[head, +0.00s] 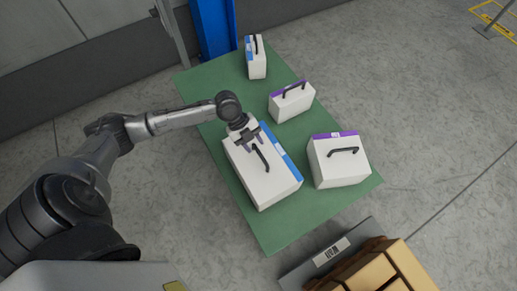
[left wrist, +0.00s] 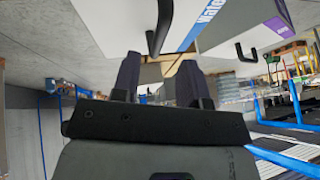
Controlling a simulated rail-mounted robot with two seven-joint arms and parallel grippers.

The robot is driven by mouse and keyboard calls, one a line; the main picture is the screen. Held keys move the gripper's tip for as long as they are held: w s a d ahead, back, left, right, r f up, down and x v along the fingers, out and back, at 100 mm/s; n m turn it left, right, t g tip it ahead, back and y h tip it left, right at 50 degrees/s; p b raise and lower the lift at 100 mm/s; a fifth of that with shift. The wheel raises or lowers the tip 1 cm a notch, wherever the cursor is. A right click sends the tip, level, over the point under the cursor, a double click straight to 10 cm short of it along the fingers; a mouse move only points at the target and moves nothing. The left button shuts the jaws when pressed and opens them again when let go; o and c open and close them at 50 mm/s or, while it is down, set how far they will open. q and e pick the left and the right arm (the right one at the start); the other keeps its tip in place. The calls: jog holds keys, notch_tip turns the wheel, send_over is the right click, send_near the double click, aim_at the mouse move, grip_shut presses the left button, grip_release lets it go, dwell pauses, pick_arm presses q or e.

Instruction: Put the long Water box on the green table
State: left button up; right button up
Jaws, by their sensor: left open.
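The long Water box (head: 262,188) is white with a blue stripe and a dark handle (head: 261,158) on top. It stands on the green table (head: 292,231). In the left wrist view the box (left wrist: 115,12) fills the top, with its "Water" lettering on blue and its handle (left wrist: 158,30) hanging into the picture. My left gripper (head: 249,141) is at the far end of this box, close to the handle. Its two fingers (left wrist: 157,80) are apart, with no handle visible between them. My right gripper is in neither view.
A smaller blue-striped box (head: 257,66) stands at the table's far end. Two purple-striped boxes, one small (head: 290,104) and one larger (head: 338,168), stand right of the long box. A blue post (head: 213,28) rises behind the table. A crate of brown packs (head: 372,273) is at the front.

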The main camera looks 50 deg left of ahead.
pick_arm(q)
jog(key=w+v, duration=0.1)
jog(key=v, duration=0.5)
jog(key=s+d+f+n+t+y, duration=0.1)
jog(key=s+d+f+n, duration=0.55)
jog(key=s+d, duration=0.5)
jog(key=s+r+n+t+y, duration=0.1)
jog(key=s+n+y, duration=0.3)
jog(key=s+n, duration=0.5)
jog(key=n, duration=0.4)
jog(key=shift+d+r+y+p, duration=0.15)
jog(key=shift+d+y+p, duration=0.15)
jog(key=shift+d+y, duration=0.1)
jog(key=shift+o, duration=0.2)
dwell(0.4)
